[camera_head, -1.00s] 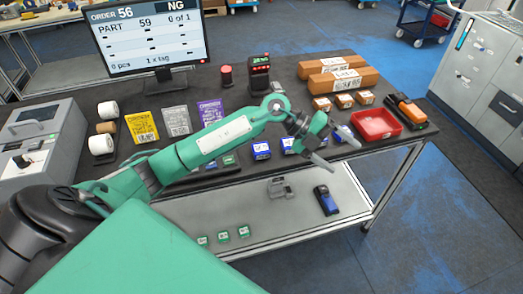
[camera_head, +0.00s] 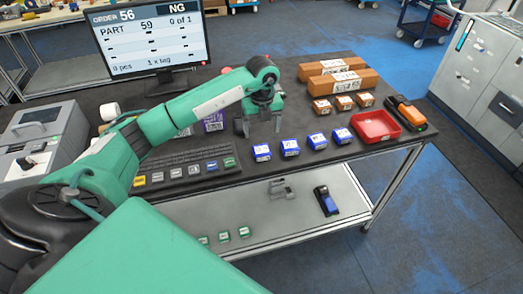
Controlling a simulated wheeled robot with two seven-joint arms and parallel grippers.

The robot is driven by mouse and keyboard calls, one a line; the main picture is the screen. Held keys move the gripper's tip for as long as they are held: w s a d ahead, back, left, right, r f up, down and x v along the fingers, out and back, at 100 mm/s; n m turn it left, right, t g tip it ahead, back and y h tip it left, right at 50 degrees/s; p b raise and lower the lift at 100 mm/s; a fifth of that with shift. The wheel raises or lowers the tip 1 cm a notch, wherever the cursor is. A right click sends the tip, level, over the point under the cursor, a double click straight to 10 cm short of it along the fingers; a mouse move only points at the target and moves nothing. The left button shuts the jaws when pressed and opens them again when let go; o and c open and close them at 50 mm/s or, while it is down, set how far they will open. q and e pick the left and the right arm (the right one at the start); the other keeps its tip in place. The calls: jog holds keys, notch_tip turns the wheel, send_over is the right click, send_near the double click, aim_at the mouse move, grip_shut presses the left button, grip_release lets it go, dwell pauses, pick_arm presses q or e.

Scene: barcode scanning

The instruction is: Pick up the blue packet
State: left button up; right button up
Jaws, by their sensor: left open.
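Several small blue packets with white labels stand in a row near the table's front edge: one at the left end (camera_head: 262,153), two in the middle (camera_head: 290,148) (camera_head: 317,140), and one at the right end (camera_head: 342,136). My left gripper (camera_head: 262,130) points down with its fingers apart and nothing between them. In the picture it sits just above the leftmost blue packet, apart from it and seemingly farther back over the table. My right gripper is not in view.
A red tray (camera_head: 376,126) and an orange-black handheld device (camera_head: 406,112) are at the right. Small orange boxes (camera_head: 343,102) and long brown boxes (camera_head: 342,82) lie behind the blue row. A purple card (camera_head: 213,122) is partly hidden by my arm. A monitor (camera_head: 150,38) stands behind.

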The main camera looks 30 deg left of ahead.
aim_at(261, 149)
pick_arm(q)
notch_tip(261, 149, down, 2)
jog(key=shift+f, duration=0.25)
jog(key=f+p, duration=0.1)
jog(key=f, duration=0.2)
jog(key=s+f+p, duration=0.1)
jog(key=shift+d+f+p, duration=0.25)
jog(key=shift+p, duration=0.1)
jog(key=shift+f, duration=0.35)
jog(key=c, duration=1.2)
jog(key=shift+o, duration=0.2)
